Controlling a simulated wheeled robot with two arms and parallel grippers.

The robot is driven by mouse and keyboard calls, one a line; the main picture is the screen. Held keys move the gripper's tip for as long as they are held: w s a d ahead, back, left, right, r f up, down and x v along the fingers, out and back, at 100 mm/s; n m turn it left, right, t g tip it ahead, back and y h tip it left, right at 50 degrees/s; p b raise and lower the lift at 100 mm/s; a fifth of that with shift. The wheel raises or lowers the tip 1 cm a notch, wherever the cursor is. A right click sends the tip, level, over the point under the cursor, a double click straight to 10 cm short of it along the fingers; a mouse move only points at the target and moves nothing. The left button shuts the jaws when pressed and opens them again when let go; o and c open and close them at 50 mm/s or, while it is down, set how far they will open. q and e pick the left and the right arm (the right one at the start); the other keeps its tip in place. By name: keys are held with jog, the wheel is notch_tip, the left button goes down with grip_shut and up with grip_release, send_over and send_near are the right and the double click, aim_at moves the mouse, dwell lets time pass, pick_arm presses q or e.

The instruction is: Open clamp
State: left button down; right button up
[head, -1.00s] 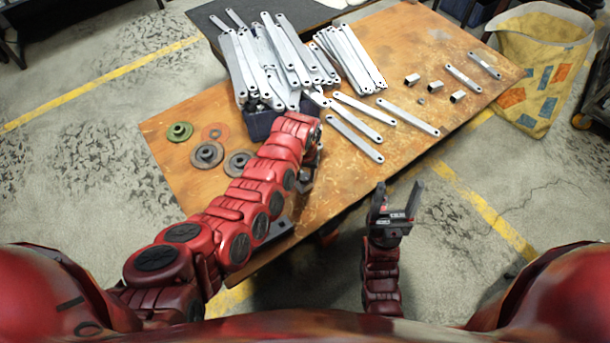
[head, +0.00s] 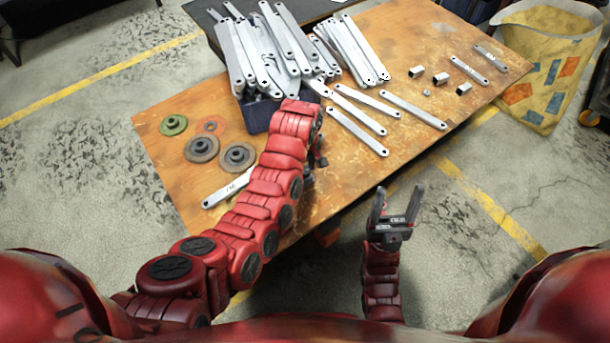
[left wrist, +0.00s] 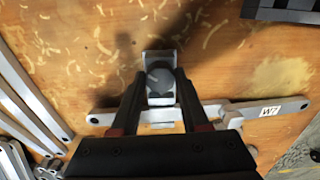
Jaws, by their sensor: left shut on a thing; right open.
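In the left wrist view, a grey clamp part with a round knob (left wrist: 160,84) in a square metal frame (left wrist: 158,57) sits over a flat bar marked W7 (left wrist: 268,109). My left gripper (left wrist: 160,78) is shut on the knob, with one dark finger on each side. In the head view, my left arm reaches over the table's front, and its wrist hides the clamp and my fingertips. A bar with a label (head: 226,190) sticks out left of this arm. My right gripper (head: 398,194) is open and empty, in front of the table edge.
A dark bin (head: 257,113) heaped with galvanized bars stands on the wooden table (head: 350,195). Loose bars (head: 357,131) and small brackets (head: 440,78) lie to its right. Round discs (head: 202,148) lie at left. A yellow bag (head: 545,55) stands beyond the table.

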pick_arm(q)
jog(key=n+b, duration=0.1)
jog(key=n, duration=0.1)
jog(key=n+b, duration=0.1)
jog(key=n, duration=0.1)
jog(key=n+b, duration=0.1)
jog(key=shift+f+n, duration=0.35)
jog(key=shift+n, duration=0.05)
jog(key=shift+r+n+b, duration=0.15)
jog(key=shift+n+b, duration=0.15)
jog(key=shift+n, duration=0.4)
jog(key=shift+r+n, duration=0.2)
jog(key=shift+n, duration=0.3)
jog(key=shift+c, duration=2.4)
grip_release()
